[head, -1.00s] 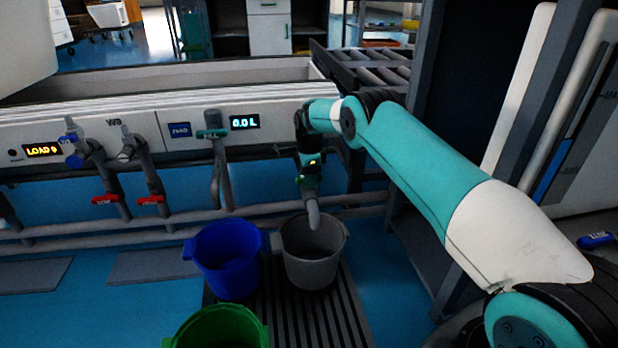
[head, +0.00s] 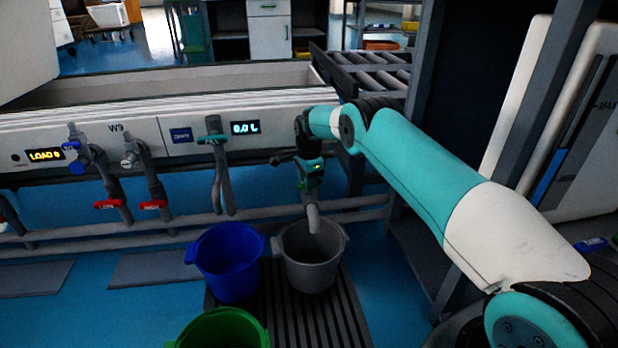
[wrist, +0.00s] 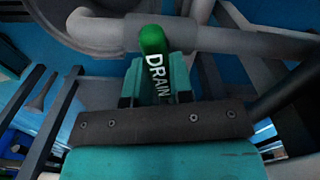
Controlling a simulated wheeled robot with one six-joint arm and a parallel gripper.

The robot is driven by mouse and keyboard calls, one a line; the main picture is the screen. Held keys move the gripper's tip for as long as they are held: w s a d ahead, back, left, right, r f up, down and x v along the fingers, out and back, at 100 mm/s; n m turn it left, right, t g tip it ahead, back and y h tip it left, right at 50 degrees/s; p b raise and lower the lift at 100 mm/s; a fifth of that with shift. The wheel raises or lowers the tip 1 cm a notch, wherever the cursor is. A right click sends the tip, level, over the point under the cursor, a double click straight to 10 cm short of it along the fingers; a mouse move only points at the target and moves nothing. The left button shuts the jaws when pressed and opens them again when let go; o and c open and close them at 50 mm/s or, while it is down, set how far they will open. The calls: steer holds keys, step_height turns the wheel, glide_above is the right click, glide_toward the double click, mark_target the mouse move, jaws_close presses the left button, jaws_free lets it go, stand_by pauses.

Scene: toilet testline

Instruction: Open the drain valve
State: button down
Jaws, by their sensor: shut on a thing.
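The drain valve's green handle (wrist: 155,42), marked DRAIN, points away from my gripper in the wrist view, next to a grey pipe (wrist: 235,40). My gripper (wrist: 158,88) is shut on this handle, with one jaw on each side of it. In the head view my gripper (head: 309,182) reaches down at the valve, and its jaws and the handle are hard to make out there. The valve's grey spout (head: 313,218) points down into the grey bucket (head: 312,270). I see no water flowing from it.
A blue bucket (head: 228,265) and a green bucket (head: 222,330) stand left of the grey one, near a slatted floor grate (head: 325,325). Red-handled taps (head: 153,205) are further left. A small display (head: 245,128) reads 0.0 L. A dark frame stands right.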

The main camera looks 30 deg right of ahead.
steer(key=n+p, duration=0.1)
steer(key=n, duration=0.2)
steer(key=shift+n, duration=0.4)
steer(key=n, duration=0.3)
steer(key=shift+n, duration=0.3)
steer(key=n, duration=0.3)
steer(key=shift+n, duration=0.3)
steer(key=shift+n+p, duration=0.3)
steer(key=shift+n, duration=1.6)
steer(key=c, duration=1)
jaws_free()
steer(key=shift+r, duration=0.1)
step_height(320, 180, up, 17)
steer(key=p, duration=0.7)
